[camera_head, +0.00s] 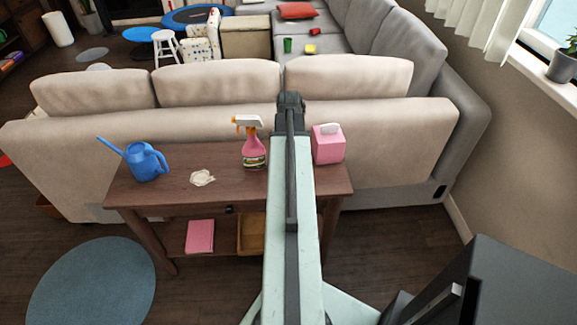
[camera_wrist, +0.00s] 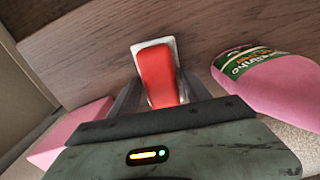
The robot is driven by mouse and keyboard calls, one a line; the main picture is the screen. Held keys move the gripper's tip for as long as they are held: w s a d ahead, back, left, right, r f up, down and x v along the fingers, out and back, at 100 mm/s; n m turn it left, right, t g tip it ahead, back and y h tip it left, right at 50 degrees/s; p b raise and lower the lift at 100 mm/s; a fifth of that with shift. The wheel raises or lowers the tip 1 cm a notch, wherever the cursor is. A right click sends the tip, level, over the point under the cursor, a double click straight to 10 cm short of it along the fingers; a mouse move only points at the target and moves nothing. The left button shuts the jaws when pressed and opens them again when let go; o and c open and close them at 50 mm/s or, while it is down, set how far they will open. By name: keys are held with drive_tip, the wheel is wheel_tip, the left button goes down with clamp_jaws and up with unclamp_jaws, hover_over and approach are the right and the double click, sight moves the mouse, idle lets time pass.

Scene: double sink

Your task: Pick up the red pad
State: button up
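The red pad (camera_wrist: 157,70), red with a pale grey-white border, shows in the wrist view against the brown wooden table top (camera_wrist: 95,40). My gripper (camera_wrist: 160,84) has its two dark fingers apart, one on each side of the pad's near part. I cannot tell whether they press on it or only stand beside it, or whether the pad rests on the table. In the head view my gripper (camera_head: 291,103) is over the table's far side, and my arm hides the pad.
A blue watering can (camera_head: 146,161) and a crumpled white cloth (camera_head: 202,178) are farther left. The beige sofa back (camera_head: 220,85) rises behind the table.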

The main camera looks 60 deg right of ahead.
clamp_jaws()
wheel_tip(320, 180, up, 10)
drive_tip(key=p, duration=1)
drive_tip(key=shift+r, duration=0.15)
